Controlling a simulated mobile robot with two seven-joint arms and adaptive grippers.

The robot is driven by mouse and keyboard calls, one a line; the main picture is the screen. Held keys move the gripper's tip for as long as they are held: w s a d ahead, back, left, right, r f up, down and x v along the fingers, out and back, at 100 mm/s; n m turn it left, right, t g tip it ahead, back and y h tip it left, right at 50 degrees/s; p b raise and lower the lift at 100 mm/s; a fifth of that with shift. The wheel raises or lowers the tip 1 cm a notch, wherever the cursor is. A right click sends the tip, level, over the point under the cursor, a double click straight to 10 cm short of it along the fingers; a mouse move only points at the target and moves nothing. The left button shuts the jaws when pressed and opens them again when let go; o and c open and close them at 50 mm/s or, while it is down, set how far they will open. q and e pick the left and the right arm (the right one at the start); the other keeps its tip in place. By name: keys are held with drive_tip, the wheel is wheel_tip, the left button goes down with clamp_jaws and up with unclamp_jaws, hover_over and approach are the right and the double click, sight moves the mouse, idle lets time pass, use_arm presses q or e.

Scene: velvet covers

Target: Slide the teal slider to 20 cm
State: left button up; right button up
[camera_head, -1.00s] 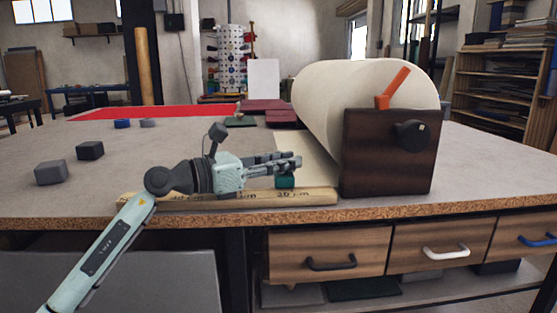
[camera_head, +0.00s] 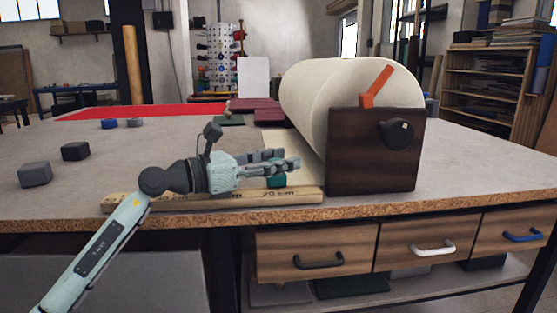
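The teal slider (camera_head: 277,182) sits on the wooden rail (camera_head: 150,202) along the table's front edge, just above the printed "20 cm" mark. Other marks to the left on the rail are partly hidden or blurred. My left gripper (camera_head: 293,159) comes in from the left above the rail, its fingers pointing right. A gap shows between its fingers, and the lower one passes over the top of the slider. I cannot tell whether it touches the slider. My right gripper is not in view.
A dark wooden block (camera_head: 372,150) with a large cream roll (camera_head: 320,95), an orange lever (camera_head: 376,86) and a black knob (camera_head: 396,134) stands right of the rail. Grey (camera_head: 35,174) and black (camera_head: 75,151) blocks lie at left. Drawers with handles hang under the tabletop.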

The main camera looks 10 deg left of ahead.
use_arm(q)
drive_tip(key=v, duration=1.2)
drive_tip(key=shift+s, duration=0.1)
